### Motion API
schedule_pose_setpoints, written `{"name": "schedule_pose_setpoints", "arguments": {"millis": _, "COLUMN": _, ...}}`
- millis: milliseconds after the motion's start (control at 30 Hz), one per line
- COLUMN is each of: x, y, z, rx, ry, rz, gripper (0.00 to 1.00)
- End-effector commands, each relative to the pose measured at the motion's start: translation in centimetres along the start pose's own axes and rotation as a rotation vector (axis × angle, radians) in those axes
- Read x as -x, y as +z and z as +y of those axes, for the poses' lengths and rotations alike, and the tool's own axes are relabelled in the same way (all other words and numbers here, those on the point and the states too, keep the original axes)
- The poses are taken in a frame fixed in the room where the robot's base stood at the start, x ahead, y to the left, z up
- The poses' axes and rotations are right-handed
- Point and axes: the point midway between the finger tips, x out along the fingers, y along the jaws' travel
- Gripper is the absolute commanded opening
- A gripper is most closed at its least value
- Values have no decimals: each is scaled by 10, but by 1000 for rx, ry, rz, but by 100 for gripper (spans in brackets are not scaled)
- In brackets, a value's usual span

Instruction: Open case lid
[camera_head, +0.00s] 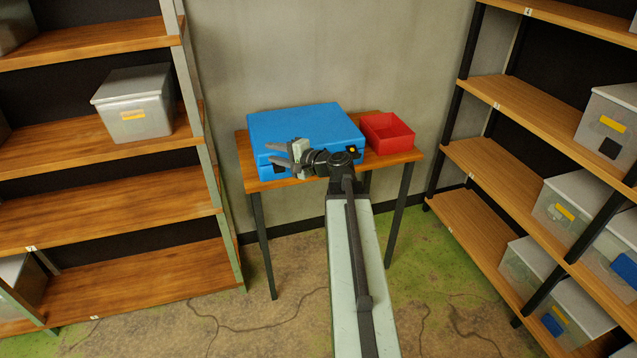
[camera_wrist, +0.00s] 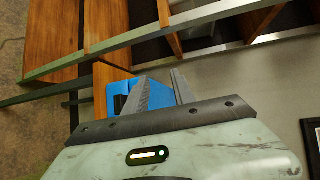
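A blue case (camera_head: 310,122) lies flat on a small wooden table with its lid shut. Its front has a dark latch (camera_head: 351,151) with a yellow mark at the right. Another dark latch shows at the front left, partly hidden by my gripper. My gripper (camera_head: 269,153) is in front of the case's front left part, with its fingers pointing left. The fingers stand apart with nothing between them. In the wrist view my gripper (camera_wrist: 158,75) is also open, and part of the blue case (camera_wrist: 116,88) shows beside the left finger. I cannot tell whether it touches the case.
A red open bin (camera_head: 387,133) stands on the wooden table (camera_head: 405,157), right of the case. A shelf rack (camera_head: 120,205) stands at the left and another (camera_head: 505,160) at the right, with grey bins. The wall is close behind the table.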

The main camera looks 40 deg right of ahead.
Motion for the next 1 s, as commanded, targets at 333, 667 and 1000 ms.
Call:
{"name": "schedule_pose_setpoints", "arguments": {"millis": 333, "x": 114, "y": -136, "z": 84, "rx": -61, "ry": -35, "rz": 246, "gripper": 31}}
{"name": "schedule_pose_setpoints", "arguments": {"millis": 667, "x": 79, "y": -146, "z": 82, "rx": -61, "ry": -34, "rz": 242, "gripper": 31}}
{"name": "schedule_pose_setpoints", "arguments": {"millis": 1000, "x": 39, "y": -154, "z": 80, "rx": -60, "ry": -33, "rz": 243, "gripper": 31}}
